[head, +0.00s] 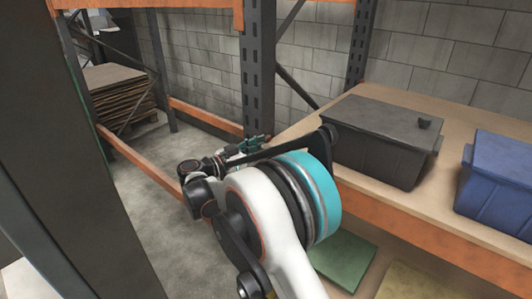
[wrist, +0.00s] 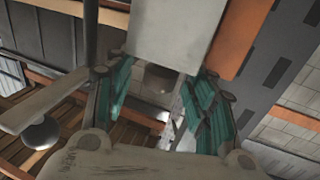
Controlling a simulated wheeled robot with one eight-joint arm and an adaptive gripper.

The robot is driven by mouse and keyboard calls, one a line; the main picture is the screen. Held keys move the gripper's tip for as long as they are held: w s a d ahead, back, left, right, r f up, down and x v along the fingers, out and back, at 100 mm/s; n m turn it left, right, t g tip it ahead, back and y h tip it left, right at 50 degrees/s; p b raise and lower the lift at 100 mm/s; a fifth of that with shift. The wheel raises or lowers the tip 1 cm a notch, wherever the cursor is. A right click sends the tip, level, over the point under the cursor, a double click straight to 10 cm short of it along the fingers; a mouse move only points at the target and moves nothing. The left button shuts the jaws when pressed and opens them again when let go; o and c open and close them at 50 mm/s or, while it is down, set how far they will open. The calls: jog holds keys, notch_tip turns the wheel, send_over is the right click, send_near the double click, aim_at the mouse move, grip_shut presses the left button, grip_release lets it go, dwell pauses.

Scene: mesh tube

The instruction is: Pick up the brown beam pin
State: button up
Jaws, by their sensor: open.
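My gripper (head: 252,145) is near the foot of the dark rack upright in the head view, partly hidden behind my own arm. In the wrist view its two teal-padded fingers (wrist: 165,105) stand apart, with a gap between them. A small, blurred, brownish rounded shape (wrist: 160,78) shows in that gap, beyond the fingers. It may be the brown beam pin, but I cannot tell for sure, nor whether it touches a finger. I cannot make out the pin in the head view.
A dark upright (head: 258,75) stands right behind my gripper. A wooden shelf (head: 448,190) with an orange beam (head: 400,225) lies to the right, bearing a black bin (head: 380,140) and a blue bin (head: 505,180). Flat brown sheets (head: 115,98) are stacked at the far left.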

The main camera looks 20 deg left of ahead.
jog(key=shift+w+d, duration=0.2)
jog(key=shift+w, duration=0.1)
jog(key=c, duration=1.2)
jog(key=shift+r, duration=0.15)
